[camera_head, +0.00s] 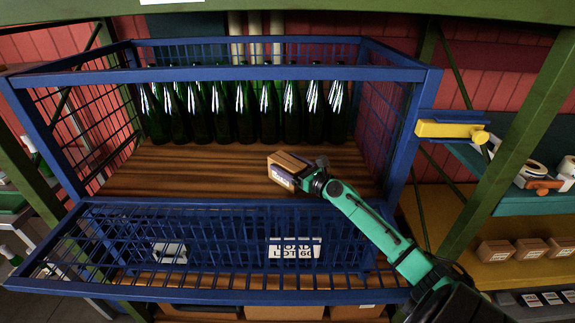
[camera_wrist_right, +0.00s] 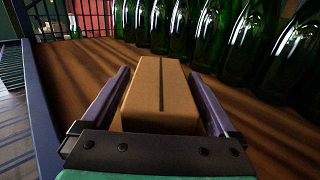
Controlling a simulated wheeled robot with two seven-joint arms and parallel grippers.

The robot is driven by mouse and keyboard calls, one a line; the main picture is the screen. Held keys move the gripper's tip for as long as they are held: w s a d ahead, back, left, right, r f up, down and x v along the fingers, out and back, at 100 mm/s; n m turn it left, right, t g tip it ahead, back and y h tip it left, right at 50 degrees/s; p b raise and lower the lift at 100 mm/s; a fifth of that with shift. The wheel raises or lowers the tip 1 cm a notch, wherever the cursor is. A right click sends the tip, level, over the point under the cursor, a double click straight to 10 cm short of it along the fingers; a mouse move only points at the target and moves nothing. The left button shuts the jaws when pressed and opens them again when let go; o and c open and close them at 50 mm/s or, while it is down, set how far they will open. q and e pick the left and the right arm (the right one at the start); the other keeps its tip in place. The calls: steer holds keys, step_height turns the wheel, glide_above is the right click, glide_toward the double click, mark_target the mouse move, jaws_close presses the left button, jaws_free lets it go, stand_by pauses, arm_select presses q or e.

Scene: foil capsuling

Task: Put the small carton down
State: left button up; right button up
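The small carton (camera_head: 289,166) is a brown box with a white label on its front. It is low over the wooden deck of the blue cage, near the front edge; whether it rests fully on the deck is hard to tell. My right gripper (camera_head: 296,172) reaches it from the right, one finger along its front. In the right wrist view the carton (camera_wrist_right: 160,92) lies between the two purple fingers (camera_wrist_right: 160,76), with narrow gaps seeming to show at both sides, so the gripper looks slightly open around it. My left gripper is not in view.
A row of green bottles (camera_head: 243,113) stands behind the carton. The blue cage's front panel (camera_head: 100,205) hangs folded out below the deck. The wooden deck (camera_head: 180,170) is clear left of the carton. A yellow latch (camera_head: 447,129) sits on the right post.

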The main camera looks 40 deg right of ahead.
mark_target(301, 172)
steer(key=shift+r, duration=0.15)
steer(key=s+b, duration=0.1)
steer(key=s, duration=0.2)
steer(key=s+d, duration=0.1)
steer(key=s, duration=0.3)
steer(key=s+b, duration=0.1)
steer(key=s, duration=0.3)
steer(key=shift+d+b, duration=0.25)
steer(key=shift+b, duration=0.1)
steer(key=shift+s+d, duration=0.1)
steer(key=shift+s, duration=0.35)
